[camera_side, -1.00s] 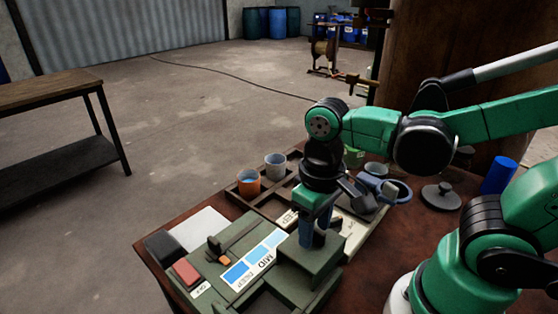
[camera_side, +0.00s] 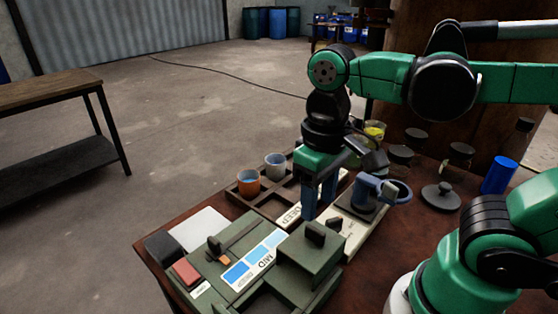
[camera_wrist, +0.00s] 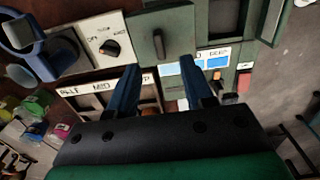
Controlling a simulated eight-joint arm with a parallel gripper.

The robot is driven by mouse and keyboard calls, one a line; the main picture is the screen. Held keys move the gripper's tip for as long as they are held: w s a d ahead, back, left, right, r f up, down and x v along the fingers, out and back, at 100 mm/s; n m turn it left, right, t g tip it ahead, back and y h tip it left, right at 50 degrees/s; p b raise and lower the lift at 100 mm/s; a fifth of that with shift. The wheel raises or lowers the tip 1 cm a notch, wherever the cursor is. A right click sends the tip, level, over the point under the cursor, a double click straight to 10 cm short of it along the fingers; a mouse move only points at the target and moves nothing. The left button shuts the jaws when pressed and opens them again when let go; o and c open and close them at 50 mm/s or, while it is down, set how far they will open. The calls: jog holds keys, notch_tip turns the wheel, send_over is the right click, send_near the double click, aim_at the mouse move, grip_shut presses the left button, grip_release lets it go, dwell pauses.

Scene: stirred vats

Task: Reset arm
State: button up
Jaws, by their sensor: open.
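My gripper (camera_side: 318,205) is open and empty, with its two blue fingers pointing down above the work table. It hangs just behind and above the green box (camera_side: 308,262) with a black knob (camera_side: 315,234) on top. In the wrist view my gripper (camera_wrist: 160,66) shows its fingers spread apart with nothing between them. The green box's lid and knob (camera_wrist: 158,42) lie beyond the fingertips there.
A green panel (camera_side: 215,268) has a red button (camera_side: 186,273) and a slider. A divided tray holds an orange cup (camera_side: 249,182) and a grey cup (camera_side: 275,166). A blue-handled vessel (camera_side: 372,193), a dark lidded disc (camera_side: 440,197) and a blue cylinder (camera_side: 499,175) stand to the right.

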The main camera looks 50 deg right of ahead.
jog(key=w+d+f+t, duration=0.1)
jog(key=w+d+t, duration=0.2)
jog(key=w+t, duration=0.3)
jog(key=shift+d+f+t, duration=0.15)
jog(key=shift+d+t, duration=0.2)
jog(key=shift+t, duration=0.25)
jog(key=shift+w, duration=0.1)
